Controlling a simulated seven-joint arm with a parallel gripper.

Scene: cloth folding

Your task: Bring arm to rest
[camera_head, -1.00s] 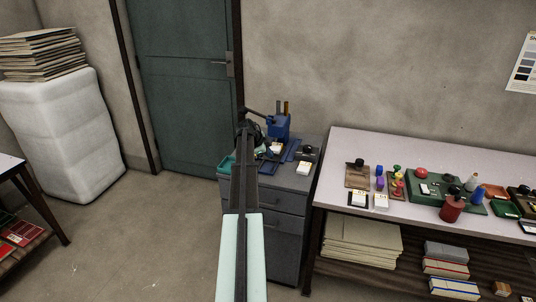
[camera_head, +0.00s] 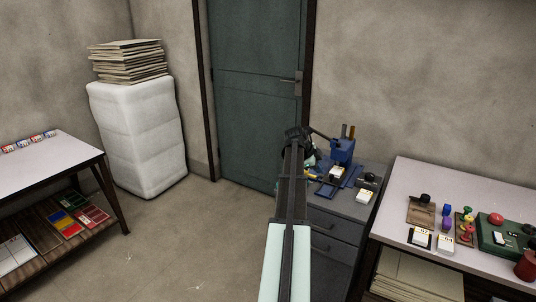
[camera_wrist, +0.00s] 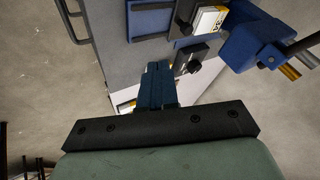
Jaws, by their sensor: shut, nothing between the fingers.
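My arm reaches forward from the bottom of the head view, and my gripper (camera_head: 298,136) is at its far end, in front of the grey drawer cabinet (camera_head: 332,235) in the picture. In the wrist view my gripper (camera_wrist: 157,72) shows its two dark blue fingers together, shut and empty. They overlap the cabinet top in the picture. I cannot tell how high they are above it. No cloth shows in any view.
A blue holder (camera_head: 342,150) and small boxes stand on the cabinet. A table (camera_head: 428,172) with stamps and bottles is at right. A table (camera_head: 50,165) with a lower shelf is at left. A white wrapped block (camera_head: 140,140) bears a stack of boards (camera_head: 127,62). Floor between is clear.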

